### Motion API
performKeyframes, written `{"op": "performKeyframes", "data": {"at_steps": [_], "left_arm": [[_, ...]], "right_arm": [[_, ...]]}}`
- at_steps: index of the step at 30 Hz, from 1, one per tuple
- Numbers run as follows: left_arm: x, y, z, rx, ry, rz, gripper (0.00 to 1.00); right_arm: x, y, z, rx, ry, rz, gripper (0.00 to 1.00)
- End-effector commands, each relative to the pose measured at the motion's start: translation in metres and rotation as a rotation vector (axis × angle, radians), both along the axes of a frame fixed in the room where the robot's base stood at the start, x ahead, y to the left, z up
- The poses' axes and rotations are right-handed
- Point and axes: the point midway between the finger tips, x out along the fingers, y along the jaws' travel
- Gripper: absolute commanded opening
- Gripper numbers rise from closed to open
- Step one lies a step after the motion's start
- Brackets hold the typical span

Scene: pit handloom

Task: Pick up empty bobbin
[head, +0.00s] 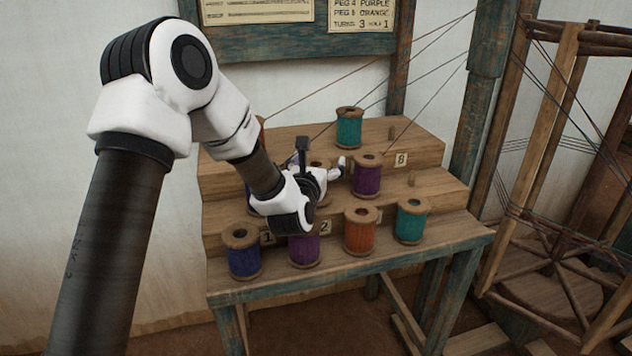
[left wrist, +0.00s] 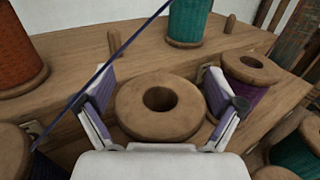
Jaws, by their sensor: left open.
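A bare wooden bobbin top (left wrist: 130,108) with a dark centre hole fills the middle of the left wrist view. It sits between the two fingers of my left gripper (left wrist: 160,88), which is open, with a finger on each side. The flange hides the bobbin's core, so I cannot see whether thread is on it. In the head view my left gripper (head: 321,160) is over the middle step of the stand and mostly hides this bobbin. I cannot tell whether the fingers touch it. My right gripper is not in view.
The stepped wooden stand (head: 440,190) holds a purple bobbin (head: 367,180) right beside the gripper and a teal bobbin (head: 349,128) behind. Blue (head: 244,260), purple (head: 304,252), orange (head: 360,234) and teal (head: 411,225) bobbins stand in front. Threads stretch above; a wooden frame (head: 545,150) is right.

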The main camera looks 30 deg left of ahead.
Motion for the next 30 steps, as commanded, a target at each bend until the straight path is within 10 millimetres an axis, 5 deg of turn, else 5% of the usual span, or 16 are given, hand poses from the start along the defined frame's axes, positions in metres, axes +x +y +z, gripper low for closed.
{"op": "performKeyframes", "data": {"at_steps": [1, 6, 17, 30], "left_arm": [[0.0, 0.0, 0.0, 0.0, 0.0, 0.0, 0.94], [0.0, 0.0, 0.0, 0.0, 0.0, 0.0, 0.37], [0.0, 0.0, 0.005, 0.0, -0.001, 0.0, 0.37], [-0.001, 0.0, 0.094, 0.0, -0.002, 0.001, 0.37]], "right_arm": [[0.0, 0.0, 0.0, 0.0, 0.0, 0.0, 0.4], [0.0, 0.0, 0.0, 0.0, 0.0, 0.0, 0.4], [0.0, 0.0, 0.0, 0.0, 0.0, 0.0, 0.4], [0.0, 0.0, 0.006, 0.0, 0.0, 0.0, 0.4]]}}
